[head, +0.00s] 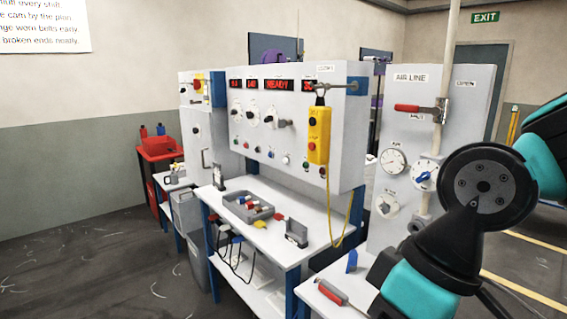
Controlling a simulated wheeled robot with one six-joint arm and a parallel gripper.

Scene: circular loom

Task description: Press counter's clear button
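The loom's white control cabinet (345,130) stands in the middle of the head view. Red digital displays run along its top, including one reading READY (279,85) and one at the right end (308,85), partly covered by a rod. The labels are too small to read, so I cannot tell which button is the counter's clear button. My teal and black arm fills the right side, apart from the cabinet; my gripper is out of view.
A yellow pendant (319,135) hangs before the panel's right side, its cable trailing down. The white bench (280,246) below holds a grey tray (248,207). The air line panel (455,95) stands right. Open floor (110,260) lies left.

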